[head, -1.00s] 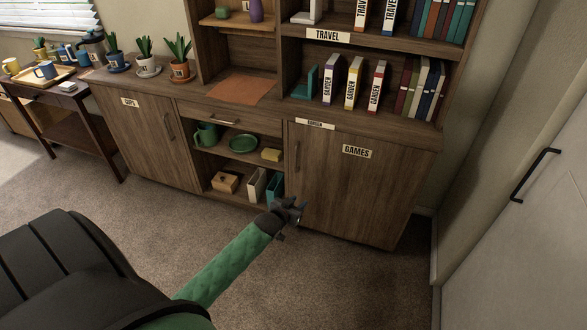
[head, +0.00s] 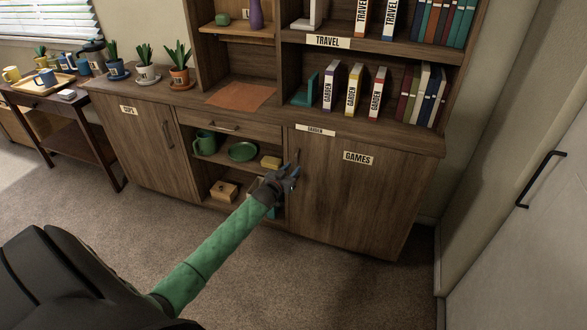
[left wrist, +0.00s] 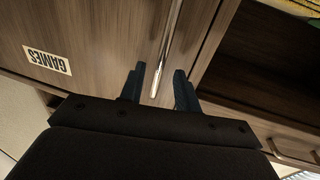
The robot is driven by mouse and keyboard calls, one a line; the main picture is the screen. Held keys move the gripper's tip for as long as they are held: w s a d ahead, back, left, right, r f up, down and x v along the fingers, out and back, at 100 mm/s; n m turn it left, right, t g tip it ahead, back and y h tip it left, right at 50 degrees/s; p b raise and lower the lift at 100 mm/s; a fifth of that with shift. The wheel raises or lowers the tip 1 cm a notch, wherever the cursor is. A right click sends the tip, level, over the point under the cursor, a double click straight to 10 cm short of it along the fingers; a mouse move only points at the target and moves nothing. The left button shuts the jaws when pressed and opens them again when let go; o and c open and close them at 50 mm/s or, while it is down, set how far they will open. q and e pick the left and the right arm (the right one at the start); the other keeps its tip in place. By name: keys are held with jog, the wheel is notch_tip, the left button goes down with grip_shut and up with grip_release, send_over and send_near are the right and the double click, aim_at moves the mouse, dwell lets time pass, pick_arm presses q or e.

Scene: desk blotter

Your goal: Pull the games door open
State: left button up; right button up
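The games door (head: 350,205) is a brown wooden cabinet door with a GAMES label, and it looks closed. Its upright metal handle (head: 297,158) is near the door's left edge. My left gripper (head: 291,174) is at the handle's lower part and hides some of it. In the left wrist view the handle (left wrist: 168,45) shows as a shiny bar running between the two dark fingers of my left gripper (left wrist: 160,78). The fingers are apart, with gaps to the bar on both sides. My right gripper is not in view.
Left of the door are open shelves with a green plate (head: 242,151), a green mug (head: 205,143) and a wooden box (head: 223,191). Books stand on the shelf above. A white door with a black handle (head: 540,180) is at right. The carpet (head: 330,285) in front is clear.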

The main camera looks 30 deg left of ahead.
pick_arm(q)
jog(key=shift+w, duration=0.85)
grip_shut()
jog(key=shift+s, duration=0.1)
